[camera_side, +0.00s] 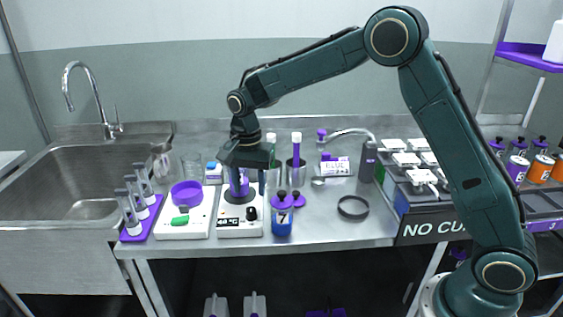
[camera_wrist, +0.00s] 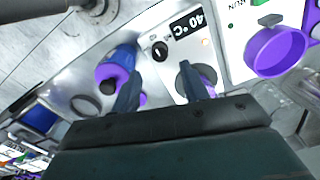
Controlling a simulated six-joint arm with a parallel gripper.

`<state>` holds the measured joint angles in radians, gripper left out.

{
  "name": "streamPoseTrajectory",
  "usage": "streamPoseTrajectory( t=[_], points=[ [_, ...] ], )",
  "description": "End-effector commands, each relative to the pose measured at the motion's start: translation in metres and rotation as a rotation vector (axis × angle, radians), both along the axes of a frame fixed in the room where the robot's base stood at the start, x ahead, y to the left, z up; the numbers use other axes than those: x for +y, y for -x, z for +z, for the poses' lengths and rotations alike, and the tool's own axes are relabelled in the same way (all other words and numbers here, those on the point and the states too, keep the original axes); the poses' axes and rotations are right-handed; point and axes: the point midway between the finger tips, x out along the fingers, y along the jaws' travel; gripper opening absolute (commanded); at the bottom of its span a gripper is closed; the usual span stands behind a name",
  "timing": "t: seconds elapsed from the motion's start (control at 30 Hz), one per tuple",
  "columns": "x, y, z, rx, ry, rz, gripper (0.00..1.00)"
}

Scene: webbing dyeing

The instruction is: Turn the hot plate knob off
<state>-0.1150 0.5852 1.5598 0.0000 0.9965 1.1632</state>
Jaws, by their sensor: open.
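The hot plate (camera_side: 240,231) is a white box on the steel bench with a dark round heating disc and a "40 °C" display. Its black knob (camera_side: 251,213) is on the front right of the panel. In the wrist view the knob (camera_wrist: 159,50) shows a white mark, beside a small orange light (camera_wrist: 178,42). My gripper (camera_side: 247,182) is over the hot plate, pointing down, above the knob and apart from it. In the wrist view my gripper (camera_wrist: 159,72) is open and empty, with the knob ahead between its fingertips. A purple vessel (camera_side: 237,187) on the disc is partly hidden by the gripper.
A blue bottle (camera_side: 281,222) with a purple cap stands close right of the hot plate. A white device (camera_side: 183,226) with a purple dish (camera_side: 187,192) is on the left. A black ring (camera_side: 353,207) lies to the right, with clear bench around it.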

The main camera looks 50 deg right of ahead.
Motion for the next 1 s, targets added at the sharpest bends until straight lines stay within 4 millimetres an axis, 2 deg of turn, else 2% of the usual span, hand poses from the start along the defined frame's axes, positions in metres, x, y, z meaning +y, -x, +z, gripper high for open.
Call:
streamPoseTrajectory(
  t=[0.2, 0.4, 0.6, 0.87, 1.0],
  points=[
    [0.0, 0.001, -0.034, 0.004, 0.0, 0.0, 0.45],
    [0.0, 0.0, -0.055, 0.002, 0.0, 0.0, 0.45],
    [0.0, 0.0, -0.064, 0.0, 0.0, 0.0, 0.45],
    [0.0, 0.0, -0.064, 0.0, 0.0, 0.0, 0.45],
    [0.0, 0.0, -0.064, 0.0, 0.0, 0.0, 0.21]
  ],
)
